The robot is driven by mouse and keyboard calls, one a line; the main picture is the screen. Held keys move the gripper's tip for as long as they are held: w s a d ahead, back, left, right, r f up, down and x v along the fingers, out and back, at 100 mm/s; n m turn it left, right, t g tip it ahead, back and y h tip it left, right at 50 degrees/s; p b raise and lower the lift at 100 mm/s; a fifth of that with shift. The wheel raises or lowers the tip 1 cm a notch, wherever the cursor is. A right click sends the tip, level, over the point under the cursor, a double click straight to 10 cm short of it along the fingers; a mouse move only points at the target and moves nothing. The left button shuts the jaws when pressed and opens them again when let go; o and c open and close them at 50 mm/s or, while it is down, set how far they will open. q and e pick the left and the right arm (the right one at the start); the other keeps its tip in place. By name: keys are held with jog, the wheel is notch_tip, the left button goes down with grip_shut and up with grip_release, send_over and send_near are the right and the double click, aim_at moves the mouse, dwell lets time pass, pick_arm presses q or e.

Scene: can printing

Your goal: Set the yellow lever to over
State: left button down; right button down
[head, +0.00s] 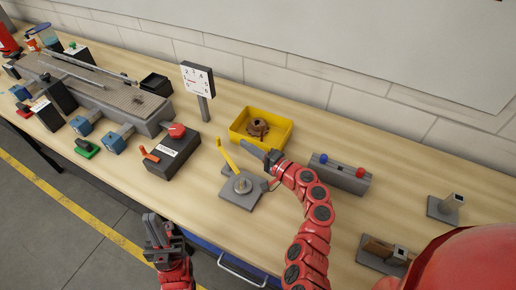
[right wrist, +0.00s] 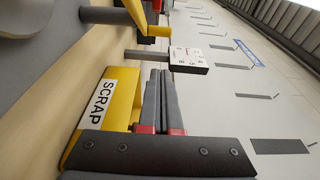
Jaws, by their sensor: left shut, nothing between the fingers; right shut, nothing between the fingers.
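The yellow lever (head: 228,157) rises from a grey base plate (head: 232,200) with a round metal hub, on the table left of my right arm. It leans to the upper left in the head view. A yellow bar, probably this lever (right wrist: 136,14), also shows at the top of the right wrist view. My right gripper (head: 271,157) is shut and empty, just right of the lever and apart from it; its closed fingers show in the right wrist view (right wrist: 160,95). My left gripper (head: 160,230) is shut and empty at the table's front edge.
A yellow scrap bin (head: 281,132) holding a brown thing stands just behind my right gripper. A numbered sign (head: 198,81) stands behind the lever.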

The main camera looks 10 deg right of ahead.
aim_at(227, 155)
jog(key=w+a+p, duration=0.2)
jog(key=a, duration=0.3)
jog(key=shift+a, duration=0.35)
jog(key=shift+a+n+g+y+b, duration=0.4)
jog(key=shift+n+g+y+b, duration=0.15)
jog(key=shift+b, duration=0.25)
